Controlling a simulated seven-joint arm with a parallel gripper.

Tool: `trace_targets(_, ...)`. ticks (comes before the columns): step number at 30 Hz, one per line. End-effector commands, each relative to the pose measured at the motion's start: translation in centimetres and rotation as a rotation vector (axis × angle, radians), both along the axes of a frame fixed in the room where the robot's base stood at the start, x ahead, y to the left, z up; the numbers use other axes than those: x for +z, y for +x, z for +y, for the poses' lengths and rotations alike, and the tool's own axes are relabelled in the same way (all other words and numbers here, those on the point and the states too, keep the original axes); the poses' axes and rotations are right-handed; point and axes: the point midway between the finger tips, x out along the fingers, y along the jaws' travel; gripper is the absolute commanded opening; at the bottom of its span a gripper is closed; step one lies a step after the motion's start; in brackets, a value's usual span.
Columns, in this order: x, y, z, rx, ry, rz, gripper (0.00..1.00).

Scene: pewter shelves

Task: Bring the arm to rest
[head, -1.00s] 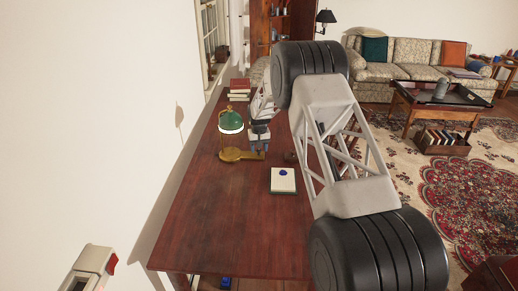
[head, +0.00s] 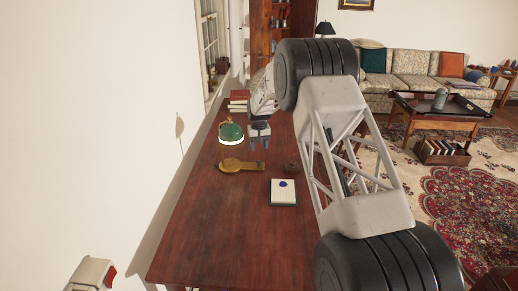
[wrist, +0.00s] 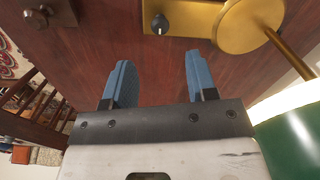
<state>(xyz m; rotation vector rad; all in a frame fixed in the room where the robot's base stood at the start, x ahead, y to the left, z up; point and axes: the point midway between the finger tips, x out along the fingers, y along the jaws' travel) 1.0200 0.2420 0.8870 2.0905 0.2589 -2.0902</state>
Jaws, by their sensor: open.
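My gripper (head: 260,144) is open and empty. It hangs over the desk (head: 225,235), just right of the green lamp shade and above the lamp's brass base. My arm reaches in from the right side of the head view, bent over the desk's right edge.
The desk lamp (head: 231,133) stands very close to my gripper. A pad with a blue item (head: 283,194) and a small dark object (head: 291,168) lie nearby. Red books (head: 239,98) are farther back. A wall (head: 90,130) bounds the left. The desk's front is clear.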

Motion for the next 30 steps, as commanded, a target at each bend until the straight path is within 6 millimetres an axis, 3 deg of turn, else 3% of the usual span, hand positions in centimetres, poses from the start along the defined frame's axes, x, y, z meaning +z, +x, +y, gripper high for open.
trace_targets(8, 0.0, 0.0, 0.0, 0.000, 0.000, 0.000, 0.52)
trace_targets(14, 1.2, -0.6, -0.5, -0.004, 0.001, -0.005, 0.52)
trace_targets(20, 4.5, -2.5, -2.1, -0.016, 0.003, -0.016, 0.52)
trace_targets(30, 12.0, -8.3, -6.0, -0.045, 0.007, -0.041, 0.52)
